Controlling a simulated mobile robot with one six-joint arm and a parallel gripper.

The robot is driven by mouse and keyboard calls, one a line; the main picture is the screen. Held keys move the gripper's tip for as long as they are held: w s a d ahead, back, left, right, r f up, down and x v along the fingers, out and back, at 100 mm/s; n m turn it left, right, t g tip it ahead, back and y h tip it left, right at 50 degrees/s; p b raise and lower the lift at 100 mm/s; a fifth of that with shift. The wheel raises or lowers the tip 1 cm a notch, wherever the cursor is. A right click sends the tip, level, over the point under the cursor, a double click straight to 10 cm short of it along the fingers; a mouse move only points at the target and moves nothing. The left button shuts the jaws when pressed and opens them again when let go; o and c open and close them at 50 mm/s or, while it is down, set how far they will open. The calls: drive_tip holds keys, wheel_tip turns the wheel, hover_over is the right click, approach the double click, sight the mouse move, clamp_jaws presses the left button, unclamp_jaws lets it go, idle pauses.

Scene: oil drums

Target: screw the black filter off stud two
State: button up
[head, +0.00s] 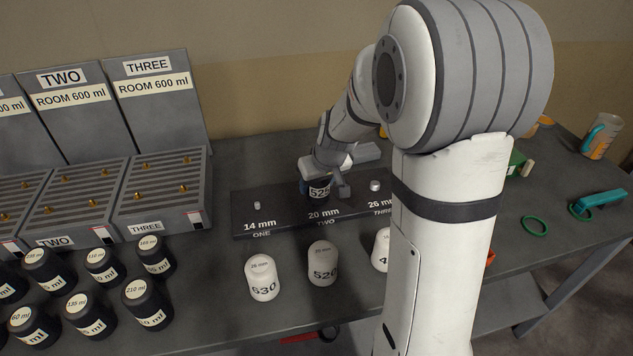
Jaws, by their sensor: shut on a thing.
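A black filter (318,193) with a pale number label sits upright at the TWO position, marked 20 mm, of the dark stud plate (268,219). My gripper (323,179) reaches down over it from behind and is shut on its upper part. The stud under the filter is hidden. Bare studs show at ONE (257,205), marked 14 mm, and at THREE (375,186), marked 26 mm. Whether the filter touches the plate cannot be told from here.
White filters labelled 630 (262,278) and 520 (323,263) stand in front of the plate; a third is partly behind my arm. Several black drums (148,303) and slotted racks (160,190) fill the left.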

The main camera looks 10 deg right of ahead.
drive_tip(key=shift+c, duration=1.4)
drive_tip(key=shift+f+b, duration=0.3)
drive_tip(key=shift+b, duration=0.6)
drive_tip(key=n+y+b, duration=0.1)
drive_tip(key=n+b, duration=0.2)
drive_tip(key=b, duration=0.1)
drive_tip(key=shift+f+b, duration=0.1)
drive_tip(key=shift+b, duration=0.25)
drive_tip(key=shift+r+n+g+y+b, duration=0.2)
drive_tip(key=shift+n+g+y+b, duration=0.25)
drive_tip(key=shift+n+b, duration=0.65)
drive_tip(key=shift+a+r+n, duration=0.1)
drive_tip(key=shift+r+n, duration=0.15)
drive_tip(key=shift+n, duration=0.35)
